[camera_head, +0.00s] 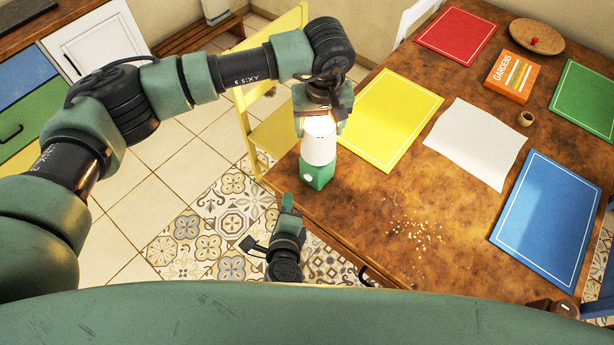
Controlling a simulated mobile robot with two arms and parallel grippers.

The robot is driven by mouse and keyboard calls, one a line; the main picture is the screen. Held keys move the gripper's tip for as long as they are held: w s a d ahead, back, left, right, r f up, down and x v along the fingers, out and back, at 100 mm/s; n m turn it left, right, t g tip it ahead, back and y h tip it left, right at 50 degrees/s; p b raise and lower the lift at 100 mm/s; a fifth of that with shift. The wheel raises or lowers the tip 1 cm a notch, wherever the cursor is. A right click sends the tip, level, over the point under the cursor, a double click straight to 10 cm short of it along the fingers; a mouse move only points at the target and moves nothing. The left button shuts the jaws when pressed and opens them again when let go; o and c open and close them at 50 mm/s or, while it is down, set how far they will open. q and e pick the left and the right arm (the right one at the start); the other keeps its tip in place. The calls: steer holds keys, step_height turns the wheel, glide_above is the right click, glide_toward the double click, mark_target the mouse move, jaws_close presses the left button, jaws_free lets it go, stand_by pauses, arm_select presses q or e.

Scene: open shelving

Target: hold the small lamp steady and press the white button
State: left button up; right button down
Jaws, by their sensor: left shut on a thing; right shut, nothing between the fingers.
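The small lamp (319,150) stands upright near the left corner of the wooden table. It has a white shade, bright at the top, and a green base (317,178). The white button (308,177) is a small round spot on the front of the base. My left gripper (320,112) comes down from above and is shut on the top of the lamp. My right gripper (288,203) is lower in the picture, shut and empty, pointing up toward the base. It appears apart from the button. Most of my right arm is hidden.
The wooden table (440,190) holds yellow (392,115), red (456,36), green (590,100) and blue (545,215) mats, white paper (475,143) and an orange book (512,75). Crumbs (420,235) lie near the front edge. A yellow chair (275,130) stands at the left.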

stand_by(0.3)
arm_select(q)
steer(key=o, duration=2.2)
steer(key=shift+r+p, duration=2.35)
steer(key=shift+r, duration=4.65)
